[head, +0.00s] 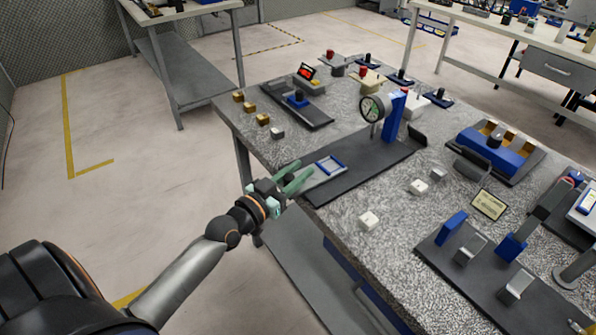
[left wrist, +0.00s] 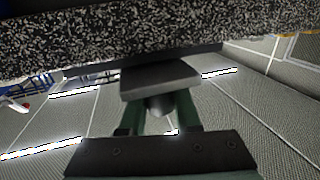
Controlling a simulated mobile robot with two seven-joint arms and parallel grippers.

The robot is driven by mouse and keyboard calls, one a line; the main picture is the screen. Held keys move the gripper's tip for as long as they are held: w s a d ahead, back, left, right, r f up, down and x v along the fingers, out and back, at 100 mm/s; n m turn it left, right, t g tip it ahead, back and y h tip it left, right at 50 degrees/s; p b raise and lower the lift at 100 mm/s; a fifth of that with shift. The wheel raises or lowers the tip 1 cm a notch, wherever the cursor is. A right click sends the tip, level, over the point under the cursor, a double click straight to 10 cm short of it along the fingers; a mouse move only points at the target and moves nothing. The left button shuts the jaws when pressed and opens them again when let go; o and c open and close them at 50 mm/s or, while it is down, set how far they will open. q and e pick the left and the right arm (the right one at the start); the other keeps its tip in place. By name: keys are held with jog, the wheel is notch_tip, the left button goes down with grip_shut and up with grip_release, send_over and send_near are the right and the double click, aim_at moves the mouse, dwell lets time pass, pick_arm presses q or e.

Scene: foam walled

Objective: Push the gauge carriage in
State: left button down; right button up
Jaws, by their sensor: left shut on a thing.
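The gauge carriage (head: 313,178) is a light grey plate with a blue-framed square on it, at the near left end of a dark base (head: 352,178). A round dial gauge (head: 372,108) on a blue post (head: 393,120) stands farther along that base. My left gripper (head: 296,178) has its green fingers at the carriage's outer end, by the table edge. In the left wrist view its fingers close around a short grey knob (left wrist: 158,106) beside a grey plate (left wrist: 160,82). The knob is hidden in the head view. My right gripper is not in view.
A white block (head: 369,220) and other small white blocks lie right of the base. Several brass blocks (head: 263,119) and a dark fixture (head: 300,106) lie behind it. A fixture with blue parts (head: 511,246) stands at right. Floor left of the table is clear.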

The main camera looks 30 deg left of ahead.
aim_at(295, 194)
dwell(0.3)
pick_arm(q)
jog(key=w+d, duration=0.1)
jog(key=w, duration=0.1)
jog(key=w+d, duration=0.1)
jog(key=w, duration=0.2)
jog(key=w+d, duration=0.1)
jog(key=w, duration=0.2)
jog(key=shift+w+d+p, duration=0.2)
jog(key=shift+p, duration=0.15)
jog(key=c, duration=0.6)
grip_release()
jog(key=shift+s, duration=0.15)
jog(key=s, duration=0.4)
jog(key=s+a, duration=0.1)
jog(key=s, duration=0.7)
jog(key=shift+s+a, duration=0.1)
jog(key=shift+a, duration=0.2)
